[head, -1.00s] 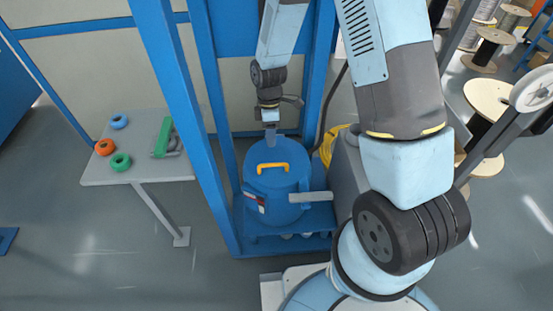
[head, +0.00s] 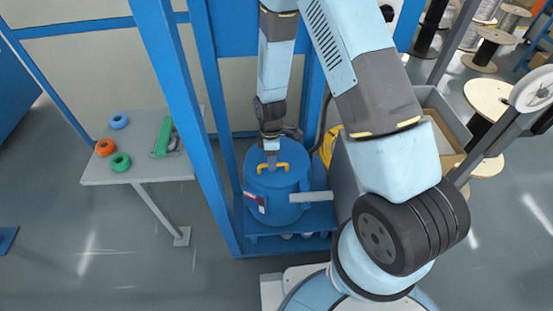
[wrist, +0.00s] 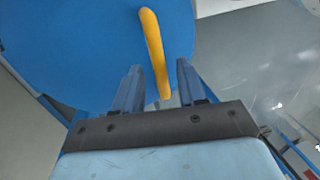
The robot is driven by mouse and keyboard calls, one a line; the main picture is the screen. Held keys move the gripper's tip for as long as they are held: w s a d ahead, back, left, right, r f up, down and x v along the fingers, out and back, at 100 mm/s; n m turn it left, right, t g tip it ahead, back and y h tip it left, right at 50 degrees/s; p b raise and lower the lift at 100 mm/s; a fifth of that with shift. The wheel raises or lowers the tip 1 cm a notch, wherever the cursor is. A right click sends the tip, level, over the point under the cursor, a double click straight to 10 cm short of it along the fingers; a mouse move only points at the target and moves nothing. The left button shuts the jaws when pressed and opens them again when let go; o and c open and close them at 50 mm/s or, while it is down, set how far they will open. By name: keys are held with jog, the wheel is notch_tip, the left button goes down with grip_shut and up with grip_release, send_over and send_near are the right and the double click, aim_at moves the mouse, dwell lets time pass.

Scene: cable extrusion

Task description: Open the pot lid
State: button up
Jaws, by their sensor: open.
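The blue pot (head: 278,207) stands on a blue shelf inside the blue frame. Its round blue lid (head: 296,178) lies on top and looks closed. The yellow lid handle (head: 284,166) is partly hidden by my gripper (head: 272,162) in the head view. In the wrist view my gripper (wrist: 160,72) is open with two blue fingers. The yellow handle (wrist: 153,45) reaches down between the fingers there, over the blue lid (wrist: 70,50). I cannot tell whether a finger touches the handle.
Blue posts (head: 185,120) stand left of the pot, close to my arm. A grey side arm (head: 310,197) juts right from the pot. A grey table (head: 145,165) on the left carries coloured rings and a green tool. A cardboard-lined box (head: 445,150) stands right.

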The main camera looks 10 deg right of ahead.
jog(key=shift+c, duration=0.2)
grip_shut()
dwell(0.3)
